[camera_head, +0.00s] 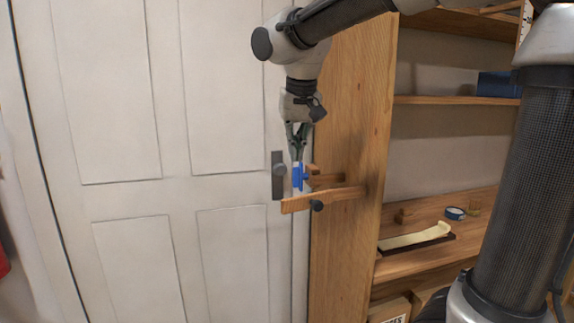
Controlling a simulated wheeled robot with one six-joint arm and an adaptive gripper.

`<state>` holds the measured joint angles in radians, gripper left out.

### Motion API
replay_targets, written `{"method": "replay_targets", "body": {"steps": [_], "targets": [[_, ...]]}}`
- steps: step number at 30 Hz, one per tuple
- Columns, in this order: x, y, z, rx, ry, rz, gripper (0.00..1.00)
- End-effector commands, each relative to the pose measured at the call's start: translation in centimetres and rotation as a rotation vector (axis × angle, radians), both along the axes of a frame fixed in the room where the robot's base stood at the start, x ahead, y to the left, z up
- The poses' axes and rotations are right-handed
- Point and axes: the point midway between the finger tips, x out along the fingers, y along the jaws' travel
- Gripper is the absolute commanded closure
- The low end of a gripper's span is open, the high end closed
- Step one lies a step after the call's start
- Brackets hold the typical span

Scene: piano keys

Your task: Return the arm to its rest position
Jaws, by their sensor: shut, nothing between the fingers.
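My arm (330,18) reaches in from the upper right and bends down near the middle of the view. My gripper (298,164) hangs from it, pointing down, with its fingers together and nothing held. A blue patch (297,178) shows at the fingertips; I cannot tell whether it is part of the fingers or something behind them.
A white panelled door (110,190) fills the left. A wooden shelf unit's side panel (350,110) stands right of my gripper, with the bracket sticking out. A cream-and-dark object (418,238) and a roll of tape (455,213) lie on a shelf. Space left of the gripper looks clear.

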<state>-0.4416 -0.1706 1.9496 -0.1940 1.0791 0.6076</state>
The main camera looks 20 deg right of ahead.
Motion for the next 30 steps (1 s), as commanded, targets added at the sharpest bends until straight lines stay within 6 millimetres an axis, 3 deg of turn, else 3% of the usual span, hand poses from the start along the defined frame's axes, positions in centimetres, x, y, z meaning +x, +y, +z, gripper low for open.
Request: {"method": "replay_targets", "body": {"steps": [6, 8, 11, 16, 21, 24, 30], "targets": [[-0.1, 0.1, 0.4, -0.015, -0.002, 0.053, 1.00], [-0.3, 0.2, -0.4, -0.028, 0.011, 0.117, 1.00], [-3.2, -0.6, -3.8, -0.054, 0.068, 0.251, 1.00], [-10.9, -6.3, -7.7, -0.042, 0.087, 0.334, 1.00], [-18.3, -11.3, -10.8, -0.010, 0.050, 0.260, 1.00], [-21.0, -13.1, -11.4, 0.003, 0.015, 0.177, 1.00], [-22.1, -14.8, -10.5, 0.000, -0.040, 0.097, 1.00]]}}
